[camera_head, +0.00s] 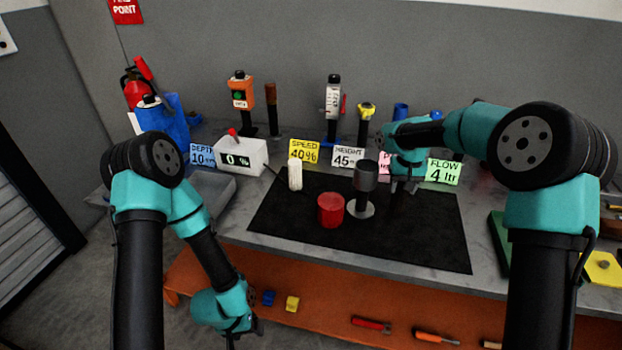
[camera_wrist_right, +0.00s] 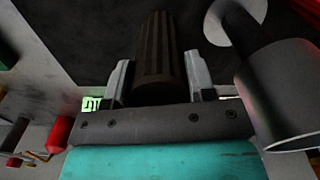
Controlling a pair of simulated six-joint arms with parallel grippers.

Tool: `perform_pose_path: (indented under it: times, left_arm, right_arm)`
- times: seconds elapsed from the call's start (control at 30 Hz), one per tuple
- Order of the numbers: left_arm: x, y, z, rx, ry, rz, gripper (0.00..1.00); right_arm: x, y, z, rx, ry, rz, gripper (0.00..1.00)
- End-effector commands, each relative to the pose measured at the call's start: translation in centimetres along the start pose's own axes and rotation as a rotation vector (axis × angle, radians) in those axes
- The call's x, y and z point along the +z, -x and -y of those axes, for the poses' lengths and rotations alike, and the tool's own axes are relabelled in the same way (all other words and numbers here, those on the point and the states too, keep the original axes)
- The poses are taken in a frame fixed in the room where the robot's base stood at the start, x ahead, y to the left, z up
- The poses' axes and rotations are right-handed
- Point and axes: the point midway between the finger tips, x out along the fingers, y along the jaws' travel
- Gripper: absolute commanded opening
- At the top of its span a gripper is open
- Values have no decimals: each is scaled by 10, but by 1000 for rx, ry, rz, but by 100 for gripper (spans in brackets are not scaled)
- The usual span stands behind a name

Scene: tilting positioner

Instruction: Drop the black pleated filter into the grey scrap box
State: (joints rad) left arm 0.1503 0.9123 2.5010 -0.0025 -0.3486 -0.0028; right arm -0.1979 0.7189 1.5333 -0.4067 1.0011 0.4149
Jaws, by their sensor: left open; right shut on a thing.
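The black pleated filter (camera_wrist_right: 158,50) is between the fingers of my right gripper (camera_wrist_right: 158,80) in the right wrist view. In the head view my right gripper (camera_head: 404,186) is over the right part of the black mat, and the dark filter barely shows against the mat. A grey box (camera_head: 213,187), which looks like the scrap box, is at the left of the bench, partly hidden behind my left arm. My left gripper (camera_head: 232,336) hangs low in front of the bench, its fingers near the picture's bottom edge; it is open.
A dark grey cylinder (camera_head: 366,178) on a round base stands just left of my right gripper. A red cup (camera_head: 331,210) and a white pleated filter (camera_head: 295,176) stand on the mat (camera_head: 290,230). A white control box (camera_head: 240,155) and several label cards line the back.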

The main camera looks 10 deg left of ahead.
Motion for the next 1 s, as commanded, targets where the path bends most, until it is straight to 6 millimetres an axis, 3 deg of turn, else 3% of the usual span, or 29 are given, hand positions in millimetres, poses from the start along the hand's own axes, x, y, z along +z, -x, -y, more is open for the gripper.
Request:
perform_pose_path:
  times: [0.5, 0.7, 0.97, 1.0]
  left_arm:
    - [0, 0, 0, 0, 0, 0, 69]
    - [0, 0, 0, 0, 0, 0, 69]
    - [0, 0, 0, 0, 0, 0, 69]
    - [0, 0, 0, 0, 0, 0, 66]
  right_arm:
    - [96, 104, 112, -1, 0, -4, 25]
    - [116, 121, 128, 0, -22, -1, 25]
    - [117, 122, 128, 0, -25, 0, 25]
    - [117, 122, 128, 0, -24, 0, 25]
